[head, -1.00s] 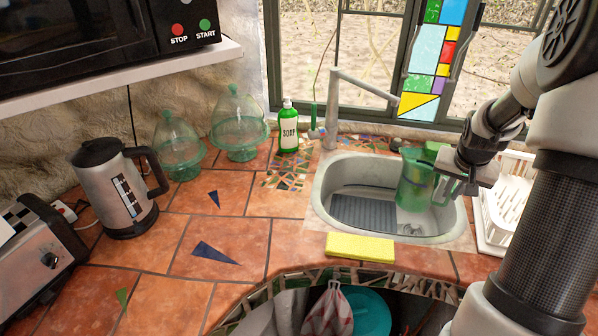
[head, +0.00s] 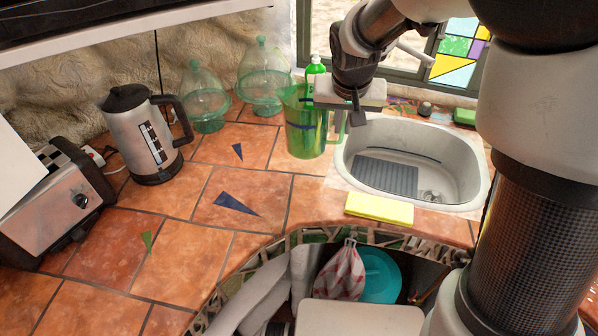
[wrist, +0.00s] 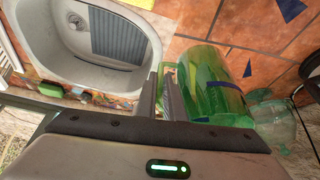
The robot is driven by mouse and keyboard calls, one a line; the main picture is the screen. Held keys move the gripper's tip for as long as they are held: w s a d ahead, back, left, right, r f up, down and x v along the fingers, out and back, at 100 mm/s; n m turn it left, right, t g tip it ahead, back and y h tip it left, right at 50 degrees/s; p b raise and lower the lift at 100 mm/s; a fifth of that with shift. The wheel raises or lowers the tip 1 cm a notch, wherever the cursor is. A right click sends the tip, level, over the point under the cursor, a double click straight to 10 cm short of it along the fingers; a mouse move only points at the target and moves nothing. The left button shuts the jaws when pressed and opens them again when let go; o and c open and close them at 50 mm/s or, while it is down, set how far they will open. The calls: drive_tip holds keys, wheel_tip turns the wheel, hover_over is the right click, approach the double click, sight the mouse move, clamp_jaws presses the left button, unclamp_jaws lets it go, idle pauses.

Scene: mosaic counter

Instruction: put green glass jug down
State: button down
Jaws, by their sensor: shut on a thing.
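The green glass jug (head: 304,132) is at the counter's tiled area just left of the sink in the head view, upright, with its handle toward the sink. My gripper (head: 357,112) is above and to the right of the jug, shut on its handle. In the wrist view the jug (wrist: 215,85) lies to the right of the fingers, and my gripper (wrist: 168,95) closes on the handle. I cannot tell whether the jug's base touches the tiles.
The sink (head: 462,172) is right of the jug, with a yellow sponge (head: 379,208) at its front edge. Glass domed stands (head: 263,85) and a green soap bottle (head: 315,68) stand behind. A kettle (head: 143,140) and toaster (head: 58,205) are left. Tiles between kettle and jug are clear.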

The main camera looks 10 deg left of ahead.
wheel_tip(320, 180, down, 10)
drive_tip(key=a, duration=0.1)
drive_tip(key=shift+s+a+r+b, duration=0.25)
drive_tip(key=shift+s+a+b, duration=0.05)
drive_tip(key=shift+f, duration=0.15)
drive_tip(key=c, duration=2.3)
unclamp_jaws()
drive_tip(key=shift+f, duration=0.1)
drive_tip(key=o, duration=0.4)
drive_tip(key=shift+o, duration=0.2)
